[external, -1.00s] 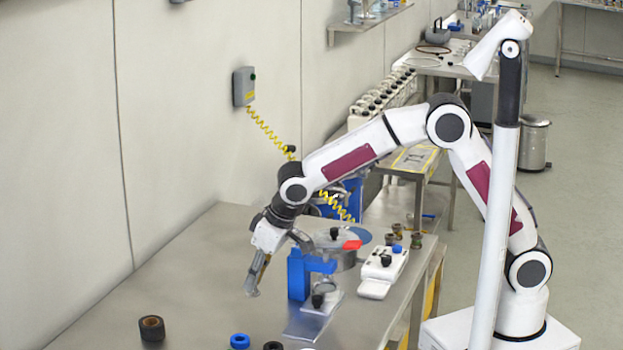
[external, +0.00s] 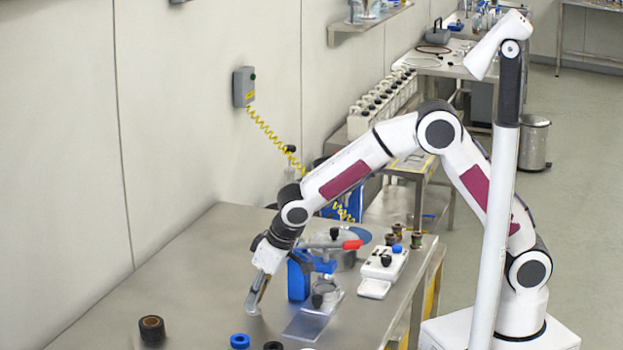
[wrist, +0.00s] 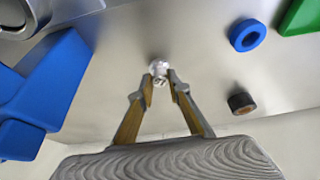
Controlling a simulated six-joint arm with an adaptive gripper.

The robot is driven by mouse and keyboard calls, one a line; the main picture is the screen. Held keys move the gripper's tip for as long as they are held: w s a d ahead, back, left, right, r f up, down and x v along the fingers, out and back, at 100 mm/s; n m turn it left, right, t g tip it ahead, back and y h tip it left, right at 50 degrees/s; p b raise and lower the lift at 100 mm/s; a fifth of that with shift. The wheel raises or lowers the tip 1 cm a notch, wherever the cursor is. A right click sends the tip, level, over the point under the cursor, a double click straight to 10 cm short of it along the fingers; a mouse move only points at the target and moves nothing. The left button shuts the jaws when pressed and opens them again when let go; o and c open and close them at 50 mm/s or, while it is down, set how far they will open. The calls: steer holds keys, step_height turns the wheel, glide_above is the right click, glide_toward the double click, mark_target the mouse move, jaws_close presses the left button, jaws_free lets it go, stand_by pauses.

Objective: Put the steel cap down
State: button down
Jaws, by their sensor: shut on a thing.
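The steel cap (wrist: 160,72) is a small shiny silver piece between my fingertips in the wrist view. My gripper (wrist: 161,84) is shut on it with the two finger pads angled inward. In the external view my gripper (external: 252,309) points down, low over the bare front part of the steel table (external: 195,290).
A blue stand (external: 298,277) is close to the right of my gripper. A blue ring (external: 240,341) and a dark brown roll (external: 152,329) lie nearer the front. A white scale (external: 384,263) stands farther right. The table to the left is clear.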

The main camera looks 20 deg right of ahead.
steer(key=shift+f, duration=0.15)
steer(key=c, duration=1.9)
jaws_free()
steer(key=v, duration=1.2)
steer(key=shift+r, duration=0.2)
